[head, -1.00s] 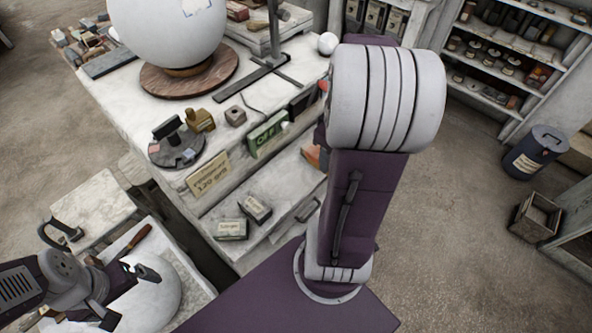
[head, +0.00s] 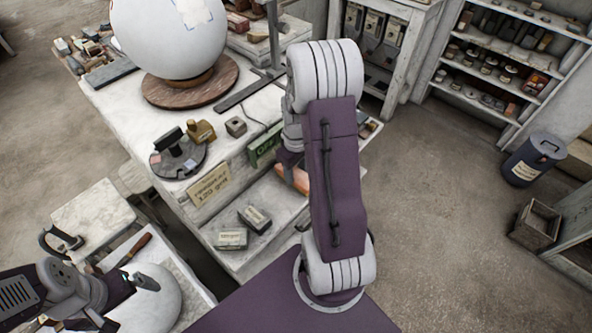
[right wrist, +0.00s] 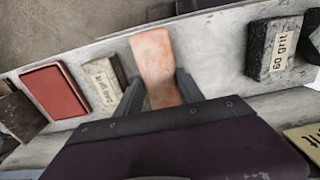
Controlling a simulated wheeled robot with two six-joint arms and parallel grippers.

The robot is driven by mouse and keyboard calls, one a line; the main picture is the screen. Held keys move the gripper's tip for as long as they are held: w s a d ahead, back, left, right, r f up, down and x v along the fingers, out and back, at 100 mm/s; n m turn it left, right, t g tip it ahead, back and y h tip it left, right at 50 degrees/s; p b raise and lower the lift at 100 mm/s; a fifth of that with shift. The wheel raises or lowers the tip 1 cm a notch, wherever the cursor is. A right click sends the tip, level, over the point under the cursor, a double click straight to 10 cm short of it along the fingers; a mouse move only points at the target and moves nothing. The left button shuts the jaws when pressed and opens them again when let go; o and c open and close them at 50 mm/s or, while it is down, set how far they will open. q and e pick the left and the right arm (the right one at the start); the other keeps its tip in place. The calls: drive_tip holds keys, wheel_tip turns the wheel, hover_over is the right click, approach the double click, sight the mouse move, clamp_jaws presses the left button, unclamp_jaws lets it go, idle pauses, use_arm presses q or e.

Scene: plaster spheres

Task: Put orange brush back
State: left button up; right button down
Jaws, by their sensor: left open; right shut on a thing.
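The orange brush shows as a flat, pale orange piece between the fingers of my right gripper (right wrist: 160,88) in the right wrist view (right wrist: 154,62). The gripper is shut on it. In the head view, part of the brush (head: 294,179) shows beside my right arm, over the right part of the pulled-out drawer (head: 262,250). My arm hides most of that gripper there. I cannot tell whether the brush touches the surface below. My left gripper (head: 128,302) is open and empty at the lower left, near a white rounded form.
In the right wrist view, a red block (right wrist: 54,91) and a small grit block (right wrist: 103,84) lie left of the brush, and a dark 60 grit block (right wrist: 273,48) right. In the head view, a large sphere (head: 172,35) stands on the worktable.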

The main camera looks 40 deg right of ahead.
sight(296, 173)
drive_tip(key=shift+s+f, duration=0.1)
drive_tip(key=c, duration=0.7)
unclamp_jaws()
wheel_tip(296, 173, up, 12)
drive_tip(key=shift+m+t, duration=0.6)
drive_tip(key=shift+m, duration=0.3)
drive_tip(key=s+a+f, duration=0.2)
drive_tip(key=a, duration=0.3)
drive_tip(key=s+a+f, duration=0.2)
drive_tip(key=a, duration=0.4)
drive_tip(key=s+a+f, duration=0.2)
drive_tip(key=a, duration=0.3)
drive_tip(key=shift+s+a+f+p, duration=0.1)
drive_tip(key=shift+s+a+p, duration=0.2)
drive_tip(key=shift+a, duration=0.1)
drive_tip(key=shift+s, duration=0.1)
drive_tip(key=shift+w+d+f, duration=0.1)
drive_tip(key=shift+w+d, duration=0.1)
drive_tip(key=shift+d, duration=0.05)
